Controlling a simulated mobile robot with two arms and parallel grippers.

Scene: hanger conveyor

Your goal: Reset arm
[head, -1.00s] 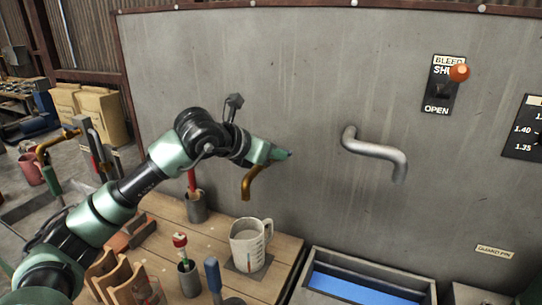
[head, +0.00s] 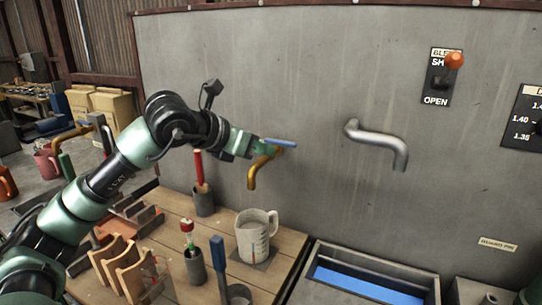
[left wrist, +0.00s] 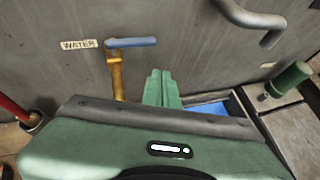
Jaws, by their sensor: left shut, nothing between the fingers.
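My left arm comes in from the left over the wooden bench. Its gripper (head: 262,150) is shut and empty beside the brass water tap (head: 252,178). The tap's blue lever (head: 281,142) shows just past the fingertips in the head view. In the left wrist view the shut green fingers (left wrist: 162,90) point toward the panel, to the right of the brass tap (left wrist: 117,76) and below its blue lever (left wrist: 132,43). A gap shows between fingers and tap there. I cannot tell the exact distance in depth. My right gripper is in neither view.
A measuring jug (head: 254,235) stands on the bench (head: 187,222) below the tap. Upright tools in cups and a wooden rack (head: 122,265) are nearby. A silver bent pipe (head: 380,143) sticks out from the panel, above a blue-lined trough (head: 368,287).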

